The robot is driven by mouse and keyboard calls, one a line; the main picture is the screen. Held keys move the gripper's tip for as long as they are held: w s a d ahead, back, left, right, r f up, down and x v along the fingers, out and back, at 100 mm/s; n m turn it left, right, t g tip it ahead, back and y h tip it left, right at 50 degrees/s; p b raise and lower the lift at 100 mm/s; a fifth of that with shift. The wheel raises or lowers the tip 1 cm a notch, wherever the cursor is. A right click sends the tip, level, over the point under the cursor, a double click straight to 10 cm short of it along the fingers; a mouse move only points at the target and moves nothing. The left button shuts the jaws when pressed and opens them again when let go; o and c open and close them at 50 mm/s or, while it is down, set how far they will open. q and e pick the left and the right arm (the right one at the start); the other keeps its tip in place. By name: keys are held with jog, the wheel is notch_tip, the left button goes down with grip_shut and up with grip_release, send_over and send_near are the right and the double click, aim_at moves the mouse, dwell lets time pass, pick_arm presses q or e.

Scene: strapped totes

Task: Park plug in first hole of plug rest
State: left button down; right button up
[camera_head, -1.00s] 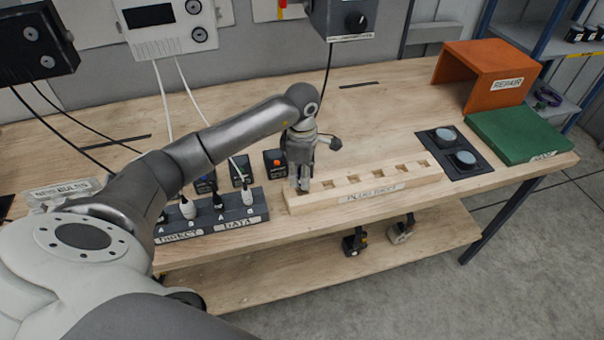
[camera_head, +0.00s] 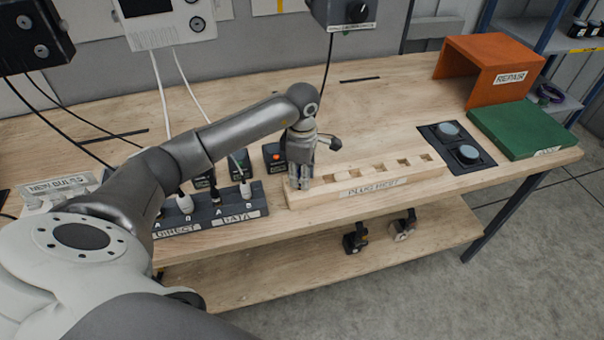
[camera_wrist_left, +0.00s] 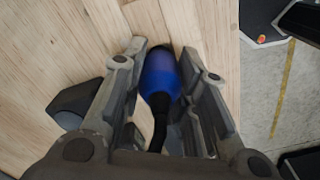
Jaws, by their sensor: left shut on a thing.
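My left gripper (camera_head: 299,183) is at the left end of the pale wooden plug rest (camera_head: 365,188), over its leftmost part. It hides that part in the head view. In the left wrist view, the gripper (camera_wrist_left: 160,88) is shut on a blue plug (camera_wrist_left: 160,78) with a dark cable trailing towards the wrist. The plug's far end is close to pale wood, but I cannot tell whether it sits in a hole. Several square holes to the right in the plug rest look empty. My right gripper is not in view.
A dark socket strip (camera_head: 240,206) with plugs stands left of the plug rest. A small box with an orange button (camera_head: 274,157) is behind the gripper. A dark pad with two round discs (camera_head: 467,154), a green mat (camera_head: 522,130) and an orange repair box (camera_head: 493,66) are at right.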

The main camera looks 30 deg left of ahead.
pick_arm(q)
jog(key=shift+f, duration=0.25)
jog(key=c, duration=1.1)
grip_release()
jog(key=shift+o, duration=0.2)
